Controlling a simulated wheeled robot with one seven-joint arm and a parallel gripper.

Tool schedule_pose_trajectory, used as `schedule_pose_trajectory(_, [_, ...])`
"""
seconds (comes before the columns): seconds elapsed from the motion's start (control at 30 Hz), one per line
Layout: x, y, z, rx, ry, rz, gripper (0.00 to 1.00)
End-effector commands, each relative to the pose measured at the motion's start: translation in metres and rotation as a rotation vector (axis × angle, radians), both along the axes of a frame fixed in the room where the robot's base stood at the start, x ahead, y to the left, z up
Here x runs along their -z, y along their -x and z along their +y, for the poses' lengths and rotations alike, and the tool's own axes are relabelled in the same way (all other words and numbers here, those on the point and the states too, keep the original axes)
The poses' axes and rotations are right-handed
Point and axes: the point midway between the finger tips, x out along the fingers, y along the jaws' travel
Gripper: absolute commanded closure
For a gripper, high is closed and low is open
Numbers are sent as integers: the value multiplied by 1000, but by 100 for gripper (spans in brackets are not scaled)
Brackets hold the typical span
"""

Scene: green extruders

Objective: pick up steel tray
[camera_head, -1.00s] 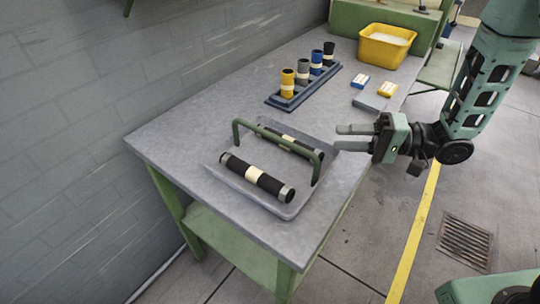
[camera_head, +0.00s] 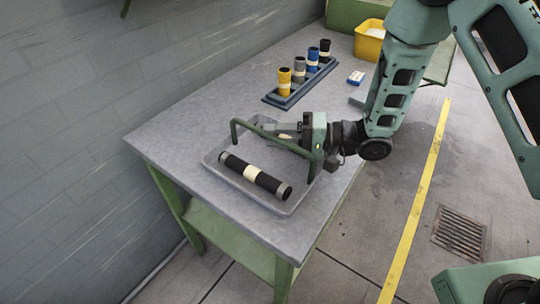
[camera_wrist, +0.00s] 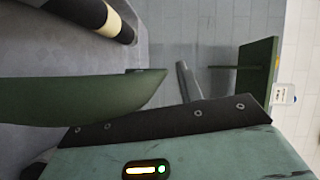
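The steel tray (camera_head: 236,184) lies on the near end of the grey workbench. Its green arched handle (camera_head: 235,133) stands above it. A black roller with a cream band (camera_head: 255,175) lies in the front of the tray; the roller behind it is mostly hidden. My gripper (camera_head: 283,131) is at the handle's top bar, fingers pointing left over the tray. In the wrist view the green handle (camera_wrist: 85,98) crosses close in front, with one grey finger (camera_wrist: 187,82) beyond it. The other finger is hidden, so I cannot tell whether they grip the bar.
A blue rack (camera_head: 290,97) with several coloured cylinders stands behind the tray. A small blue-and-white box (camera_head: 356,78) and a yellow bin (camera_head: 369,45) are farther back. A wall runs along the left; the bench's near edge is close to the tray.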

Motion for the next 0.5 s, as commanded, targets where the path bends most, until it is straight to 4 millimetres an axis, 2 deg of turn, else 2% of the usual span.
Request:
schedule_pose_trajectory(0.27, [1,-1,5,1,0,1,64])
schedule_pose_trajectory(0.37, [1,-1,5,1,0,1,86])
schedule_pose_trajectory(0.4, [1,-1,5,1,0,1,97])
schedule_pose_trajectory(0.5, [0,-1,5,1,0,1,100])
